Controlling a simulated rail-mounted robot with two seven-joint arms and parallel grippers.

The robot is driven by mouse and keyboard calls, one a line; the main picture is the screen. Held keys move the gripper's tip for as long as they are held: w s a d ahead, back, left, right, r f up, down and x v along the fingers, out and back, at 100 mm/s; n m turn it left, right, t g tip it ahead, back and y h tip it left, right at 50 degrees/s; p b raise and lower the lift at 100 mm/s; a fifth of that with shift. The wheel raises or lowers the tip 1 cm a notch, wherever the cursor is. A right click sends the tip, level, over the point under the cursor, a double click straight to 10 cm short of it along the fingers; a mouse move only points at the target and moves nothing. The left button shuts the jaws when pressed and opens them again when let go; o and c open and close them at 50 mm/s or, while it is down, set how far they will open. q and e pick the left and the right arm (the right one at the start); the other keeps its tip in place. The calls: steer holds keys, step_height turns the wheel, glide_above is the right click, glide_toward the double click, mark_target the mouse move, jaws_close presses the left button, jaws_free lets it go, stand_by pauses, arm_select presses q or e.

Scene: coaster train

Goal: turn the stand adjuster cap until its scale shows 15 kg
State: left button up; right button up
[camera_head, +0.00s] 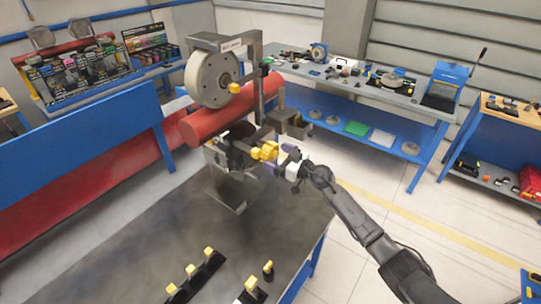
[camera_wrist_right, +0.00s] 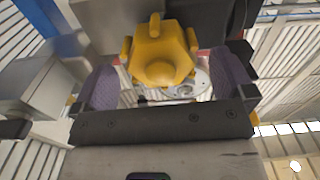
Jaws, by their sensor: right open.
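The yellow lobed adjuster cap (camera_head: 264,151) sits on the front of the grey stand (camera_head: 228,185). My right gripper (camera_head: 280,160) is just in front of the cap and open. In the right wrist view the cap (camera_wrist_right: 158,60) lies between the two purple finger pads, with a visible gap on each side. A pale round plate (camera_wrist_right: 192,86) shows beside the cap. No scale marks or kg figure can be read. My left gripper is not in view.
A large grey wheel (camera_head: 204,84) and a red tube (camera_head: 215,121) are above and behind the cap. The dark table (camera_head: 150,225) holds black pieces with yellow knobs (camera_head: 190,269) at the front. A workbench with tools (camera_head: 420,105) stands at the back right.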

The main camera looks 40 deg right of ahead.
mark_target(274, 155)
steer(key=shift+b+x, duration=0.3)
steer(key=shift+x, duration=1.3)
steer(key=shift+c, duration=0.2)
steer(key=c, duration=0.8)
